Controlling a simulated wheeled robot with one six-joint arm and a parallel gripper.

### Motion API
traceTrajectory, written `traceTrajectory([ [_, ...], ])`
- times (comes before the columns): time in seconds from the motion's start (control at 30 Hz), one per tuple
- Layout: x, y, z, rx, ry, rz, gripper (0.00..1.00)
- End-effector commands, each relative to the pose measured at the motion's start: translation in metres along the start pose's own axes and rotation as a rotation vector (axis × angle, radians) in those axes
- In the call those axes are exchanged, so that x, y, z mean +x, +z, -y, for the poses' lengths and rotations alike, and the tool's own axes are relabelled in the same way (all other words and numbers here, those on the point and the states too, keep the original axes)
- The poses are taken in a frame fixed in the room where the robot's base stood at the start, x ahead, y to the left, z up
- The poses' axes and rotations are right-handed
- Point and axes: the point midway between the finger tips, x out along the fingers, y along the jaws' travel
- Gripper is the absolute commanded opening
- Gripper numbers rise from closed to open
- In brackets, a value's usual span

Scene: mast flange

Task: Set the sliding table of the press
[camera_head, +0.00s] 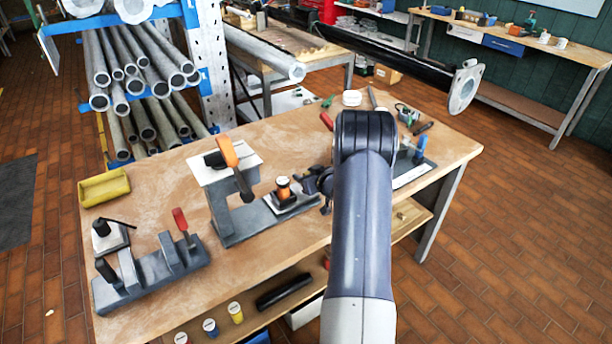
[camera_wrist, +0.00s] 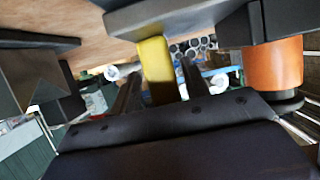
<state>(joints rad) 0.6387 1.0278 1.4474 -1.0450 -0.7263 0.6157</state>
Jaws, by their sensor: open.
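The press (camera_head: 222,185) stands on the workbench with a grey base, a white top plate and an orange lever (camera_head: 229,152). Its sliding table (camera_head: 305,204) is a light plate on the right part of the base. An orange part with a dark collar (camera_head: 283,190) stands on it. My gripper (camera_head: 319,184) is open and empty, just right of this part, partly hidden by my arm. In the wrist view the orange part (camera_wrist: 274,62) shows at the right, outside the fingers of my gripper (camera_wrist: 158,88). Whether they touch is unclear.
A yellow bin (camera_head: 105,187) and a grey fixture with a red handle (camera_head: 152,270) are on the left of the workbench (camera_head: 160,180). Another fixture with a blue part (camera_head: 419,150) is behind my arm on the right. A flanged pipe (camera_head: 463,85) juts out above the far right.

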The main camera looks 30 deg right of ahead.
Motion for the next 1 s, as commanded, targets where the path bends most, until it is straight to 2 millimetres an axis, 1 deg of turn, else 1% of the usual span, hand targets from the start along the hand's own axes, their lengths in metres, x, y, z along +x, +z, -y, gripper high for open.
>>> traceTrajectory([
  [0.17,-0.004,0.0,0.0,0.0,0.0,0.0,0.44],
  [0.27,-0.015,0.001,0.0,0.001,0.001,0.001,0.44],
  [0.6,-0.078,0.001,-0.001,0.001,0.003,-0.001,0.44],
  [0.7,-0.092,0.001,-0.002,0.0,0.004,0.0,0.44],
  [0.83,-0.104,0.0,-0.001,0.0,0.002,0.0,0.44],
  [1.0,-0.108,0.0,-0.001,0.0,0.001,0.0,0.44],
])
